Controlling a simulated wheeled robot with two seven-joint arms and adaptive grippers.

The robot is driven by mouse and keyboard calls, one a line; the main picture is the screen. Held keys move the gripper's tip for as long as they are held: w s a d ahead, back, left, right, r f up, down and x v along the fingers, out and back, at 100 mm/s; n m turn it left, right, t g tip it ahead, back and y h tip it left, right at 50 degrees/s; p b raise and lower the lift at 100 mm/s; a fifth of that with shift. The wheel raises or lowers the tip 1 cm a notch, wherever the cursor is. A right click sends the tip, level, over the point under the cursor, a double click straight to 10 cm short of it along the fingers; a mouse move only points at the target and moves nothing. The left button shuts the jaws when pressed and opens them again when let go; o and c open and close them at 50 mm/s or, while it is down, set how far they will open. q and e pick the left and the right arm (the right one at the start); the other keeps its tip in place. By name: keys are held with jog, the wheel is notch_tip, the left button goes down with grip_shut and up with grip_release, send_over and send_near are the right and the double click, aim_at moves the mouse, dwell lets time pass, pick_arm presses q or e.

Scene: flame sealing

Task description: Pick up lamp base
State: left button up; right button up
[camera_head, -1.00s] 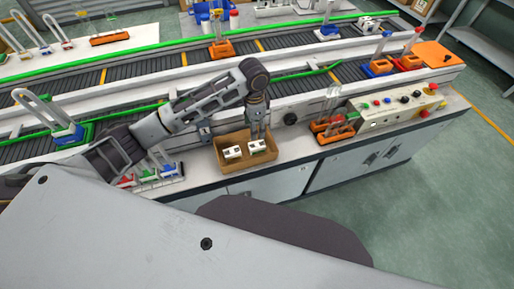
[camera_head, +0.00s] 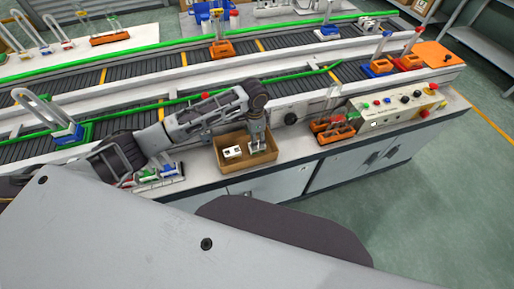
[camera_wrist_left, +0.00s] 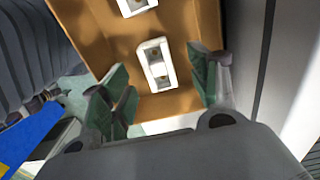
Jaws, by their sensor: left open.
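Two white lamp bases lie in an open brown box on the counter. One lamp base (camera_head: 232,152) is in the left part of the box. The other lamp base (camera_wrist_left: 156,64) is between and just ahead of my left gripper's fingers in the left wrist view. My left gripper (camera_head: 257,143) points down into the right part of the brown box (camera_head: 228,170). It also shows in the left wrist view (camera_wrist_left: 163,92), with its green-padded fingers apart and nothing between them held. In the head view it partly covers the lamp base below it. My right gripper is not in view.
A conveyor (camera_head: 300,84) with green rails runs behind the counter. An orange stand (camera_head: 333,128) and a control panel (camera_head: 395,108) with buttons are right of the box. A rack of coloured parts (camera_head: 158,174) stands to its left.

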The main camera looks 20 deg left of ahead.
pick_arm(q)
jog(key=shift+d+f, duration=0.2)
jog(key=shift+f, duration=0.75)
jog(key=shift+d+f, duration=0.2)
jog(key=shift+f, duration=1.45)
jog(key=c, duration=1.1)
jog(key=shift+r, duration=0.1)
jog(key=shift+r, duration=4.95)
